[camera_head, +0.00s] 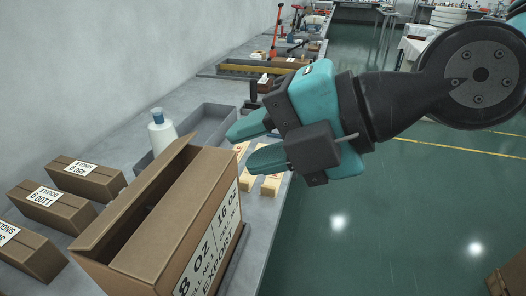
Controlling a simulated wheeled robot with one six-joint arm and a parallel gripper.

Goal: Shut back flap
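A brown cardboard box (212,248) with "8 OZ" and "EXPORT" print stands at the front of the bench. Its left long flap (134,200) stands up and slants, leaving a dark gap beside it. A flat brown strip of cardboard (185,215) lies along the right of the gap. I cannot tell for sure which flap is the back one. My teal gripper (240,149) is above and just beyond the box's far right end. Its two fingers are apart with nothing between them. Whether it touches the box cannot be seen.
Closed labelled cartons (88,179) stand left of the box. A white bottle with a blue cap (161,131) stands near a grey tray (205,118). Yellowish blocks (272,184) lie behind the box, right side. Tools fill the far bench; green floor (350,230) is open at right.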

